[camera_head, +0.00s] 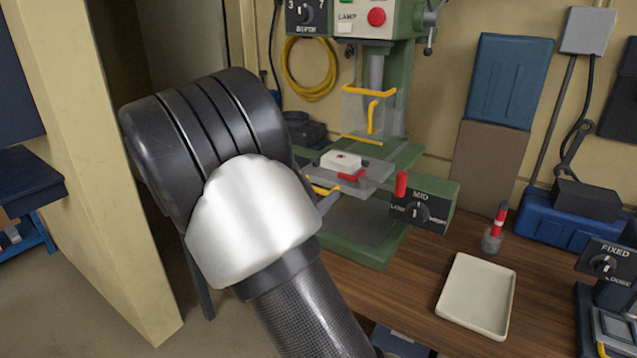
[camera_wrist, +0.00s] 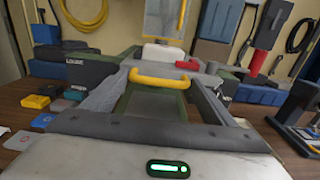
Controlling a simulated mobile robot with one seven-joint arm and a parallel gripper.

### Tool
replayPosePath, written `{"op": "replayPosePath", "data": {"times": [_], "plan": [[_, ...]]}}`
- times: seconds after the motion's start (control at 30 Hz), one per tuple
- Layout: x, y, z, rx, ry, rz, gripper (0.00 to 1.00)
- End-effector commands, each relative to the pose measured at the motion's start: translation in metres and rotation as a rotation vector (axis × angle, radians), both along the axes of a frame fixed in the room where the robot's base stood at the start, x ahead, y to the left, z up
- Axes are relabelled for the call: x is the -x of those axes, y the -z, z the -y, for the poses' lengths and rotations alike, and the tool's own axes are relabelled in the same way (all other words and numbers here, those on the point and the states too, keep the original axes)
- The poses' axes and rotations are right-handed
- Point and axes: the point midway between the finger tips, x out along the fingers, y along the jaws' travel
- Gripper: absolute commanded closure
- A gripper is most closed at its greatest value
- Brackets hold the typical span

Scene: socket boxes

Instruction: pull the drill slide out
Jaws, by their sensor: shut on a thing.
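The green drill press (camera_head: 405,95) stands on the wooden bench. Its grey slide plate (camera_head: 375,170) carries a white block (camera_head: 341,160) with a red clamp beside it. A yellow handle (camera_head: 325,190) at the slide's front edge shows just past my arm. In the wrist view the yellow handle (camera_wrist: 160,79) lies across between my two grey fingers. My gripper (camera_wrist: 162,88) is shut on this handle. The white block (camera_wrist: 163,54) is straight behind it.
A blue case (camera_head: 568,220) stands at the back right. A cream wall panel (camera_head: 105,150) rises left of my arm.

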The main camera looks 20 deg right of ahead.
Motion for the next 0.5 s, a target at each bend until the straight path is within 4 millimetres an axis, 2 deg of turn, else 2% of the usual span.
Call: {"op": "replayPosePath", "data": {"times": [0.13, 0.47, 0.5], "plan": [[0.0062, 0.0001, -0.0027, 0.001, 0.009, -0.001, 0.61], [0.0068, 0.0003, -0.0027, 0.001, 0.010, 0.001, 0.61], [0.0068, 0.0003, -0.0025, 0.001, 0.010, 0.001, 0.19]]}}
